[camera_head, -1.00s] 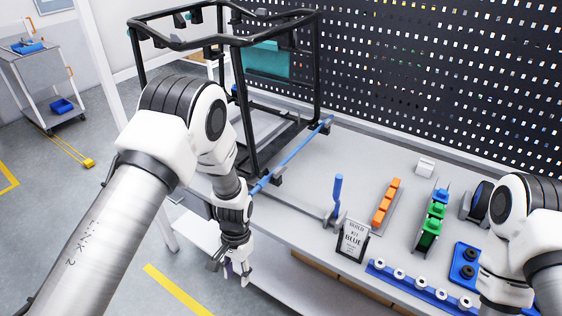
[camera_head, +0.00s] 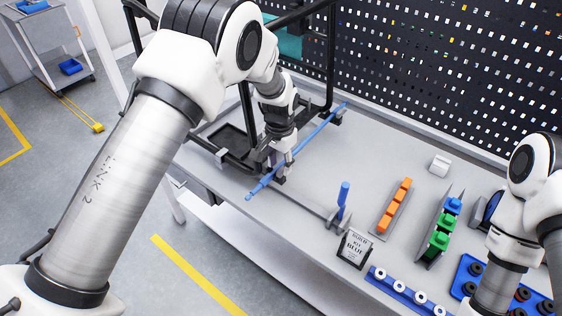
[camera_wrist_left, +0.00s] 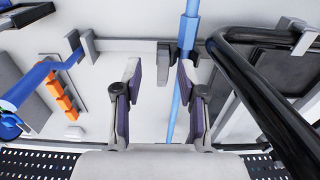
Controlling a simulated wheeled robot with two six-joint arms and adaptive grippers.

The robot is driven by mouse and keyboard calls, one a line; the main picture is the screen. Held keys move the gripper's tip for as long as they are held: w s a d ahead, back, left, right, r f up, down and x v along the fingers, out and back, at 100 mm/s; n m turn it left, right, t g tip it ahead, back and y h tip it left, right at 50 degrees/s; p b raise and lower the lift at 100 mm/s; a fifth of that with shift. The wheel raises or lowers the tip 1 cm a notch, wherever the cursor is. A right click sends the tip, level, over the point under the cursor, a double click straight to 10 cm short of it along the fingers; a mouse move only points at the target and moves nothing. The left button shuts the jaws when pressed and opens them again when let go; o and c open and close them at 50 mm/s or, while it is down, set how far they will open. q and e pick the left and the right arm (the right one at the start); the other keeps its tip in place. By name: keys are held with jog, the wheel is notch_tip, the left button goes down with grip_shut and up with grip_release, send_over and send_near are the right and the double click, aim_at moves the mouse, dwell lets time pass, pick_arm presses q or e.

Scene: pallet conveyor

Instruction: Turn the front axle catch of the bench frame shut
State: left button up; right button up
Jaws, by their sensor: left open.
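The bench frame (camera_head: 245,110) is a black tubular frame on the grey bench. A blue axle rod (camera_head: 325,122) lies across its front and also shows in the wrist view (camera_wrist_left: 191,12). A small dark grey block (camera_wrist_left: 164,62), seemingly the front axle catch, sits beside the rod; whether it is turned open or shut I cannot tell. My left gripper (camera_head: 281,163) is open over the rod's near part. In the wrist view, its fingers (camera_wrist_left: 159,72) stand either side of the block, apparently empty, the right finger overlapping the rod. My right arm shows, but its gripper is out of frame.
A blue upright handle (camera_head: 344,196) stands on a grey bar. A sign (camera_head: 355,247), orange blocks (camera_head: 396,203), green blocks (camera_head: 439,242) and a blue rail of rings (camera_head: 405,292) lie to the right. A perforated panel (camera_head: 450,70) closes the back.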

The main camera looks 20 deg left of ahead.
aim_at(282, 169)
pick_arm(q)
jog(key=f, duration=0.1)
jog(key=w+f, duration=0.2)
jog(key=f, duration=0.1)
jog(key=shift+w+f, duration=0.15)
jog(key=shift+w, duration=0.15)
jog(key=shift+s, duration=0.1)
jog(key=shift+s+r, duration=0.35)
jog(key=c, duration=0.6)
jog(key=shift+s+r, duration=0.15)
jog(key=shift+s, duration=0.1)
grip_shut()
jog(key=shift+w, duration=0.15)
pick_arm(e)
jog(key=shift+w+r, duration=0.2)
jog(key=shift+w, duration=0.4)
